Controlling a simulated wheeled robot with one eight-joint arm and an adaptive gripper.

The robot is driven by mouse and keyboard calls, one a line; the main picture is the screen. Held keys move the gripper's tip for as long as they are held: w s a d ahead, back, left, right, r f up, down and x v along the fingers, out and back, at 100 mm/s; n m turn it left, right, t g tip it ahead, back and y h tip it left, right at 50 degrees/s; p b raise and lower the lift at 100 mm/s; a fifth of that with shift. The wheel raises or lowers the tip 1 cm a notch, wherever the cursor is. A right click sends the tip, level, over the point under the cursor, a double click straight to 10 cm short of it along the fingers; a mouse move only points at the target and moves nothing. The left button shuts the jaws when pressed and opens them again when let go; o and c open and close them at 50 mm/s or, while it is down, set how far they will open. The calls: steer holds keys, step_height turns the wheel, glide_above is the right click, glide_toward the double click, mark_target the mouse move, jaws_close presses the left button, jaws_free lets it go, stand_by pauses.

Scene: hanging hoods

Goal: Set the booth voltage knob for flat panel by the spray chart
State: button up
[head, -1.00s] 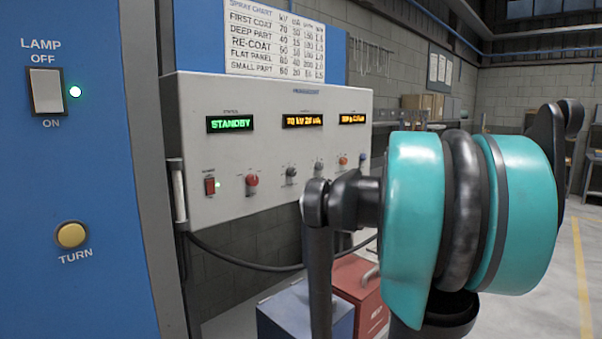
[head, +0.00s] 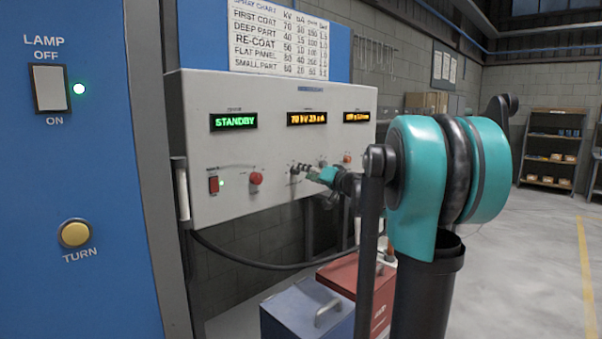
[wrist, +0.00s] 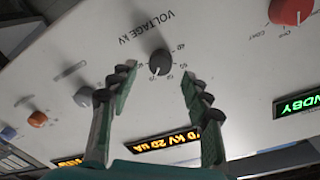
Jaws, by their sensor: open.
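The dark voltage knob (wrist: 160,62), labelled VOLTAGE kV, is on the white control panel in the wrist view, which shows the panel upside down. My gripper (wrist: 158,76) is open, with one finger on each side just short of the knob; I see no contact. In the head view my gripper (head: 312,173) reaches the panel at the voltage knob (head: 295,169). The spray chart (head: 279,38) is above the panel; its flat panel row shows, but its figures are too small to read surely. The amber display (head: 307,118) reads about 70 kV, 20 uA.
A green STANDBY display (head: 233,121), a red switch (head: 213,184) and a red knob (head: 255,178) are left of the voltage knob. An orange knob (wrist: 37,119) and a grey knob (wrist: 84,97) are nearby. A blue box (head: 305,312) stands below the panel.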

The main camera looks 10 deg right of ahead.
steer(key=shift+x, duration=1.55)
jaws_close()
